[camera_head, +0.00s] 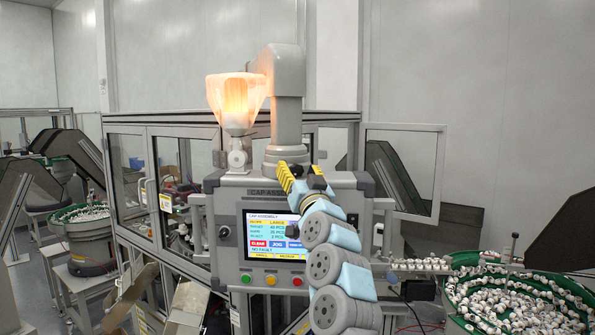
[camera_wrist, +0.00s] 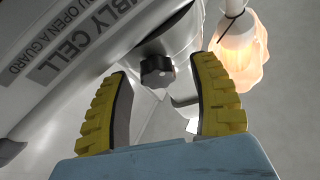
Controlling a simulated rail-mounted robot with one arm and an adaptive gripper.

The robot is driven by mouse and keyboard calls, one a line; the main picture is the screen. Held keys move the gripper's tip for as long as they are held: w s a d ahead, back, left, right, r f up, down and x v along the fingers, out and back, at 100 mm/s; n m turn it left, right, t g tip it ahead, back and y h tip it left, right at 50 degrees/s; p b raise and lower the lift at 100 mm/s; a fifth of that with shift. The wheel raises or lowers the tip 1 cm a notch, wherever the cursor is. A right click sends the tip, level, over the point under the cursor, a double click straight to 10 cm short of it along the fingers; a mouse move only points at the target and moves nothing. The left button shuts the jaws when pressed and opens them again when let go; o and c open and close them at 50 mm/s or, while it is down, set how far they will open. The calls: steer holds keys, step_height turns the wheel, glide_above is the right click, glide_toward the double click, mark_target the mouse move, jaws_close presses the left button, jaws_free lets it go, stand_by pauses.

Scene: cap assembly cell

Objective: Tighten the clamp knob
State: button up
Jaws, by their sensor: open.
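The clamp knob is a dark, lobed knob (camera_wrist: 157,71) on a pale grey bracket in the wrist view. My gripper (camera_wrist: 164,68) has two yellow, ribbed fingers with dark inner pads, spread wide apart. The knob shows between the fingertips, with a gap on both sides; nothing is held. In the head view my gripper (camera_head: 301,178) is raised at the top edge of the control panel housing, below the thick grey column. There the knob cannot be clearly told apart from the fingers.
The control panel (camera_head: 272,237) has a lit screen and coloured buttons. A glowing, wrapped lamp (camera_head: 238,98) stands left of the grey column (camera_head: 288,90). A glass guard door (camera_head: 403,170) stands open at right. A green bowl of caps (camera_head: 515,300) and a feed track are at lower right.

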mark_target(298, 171)
steer(key=shift+s+d+f, duration=0.1)
steer(key=shift+s+f, duration=0.1)
steer(key=shift+f, duration=0.1)
steer(key=shift+s+d+f, duration=0.1)
steer(key=shift+s+d, duration=0.1)
steer(key=shift+s, duration=0.4)
steer(key=shift+v, duration=1.05)
steer(key=v, duration=0.7)
steer(key=shift+s, duration=0.2)
steer(key=shift+f, duration=0.1)
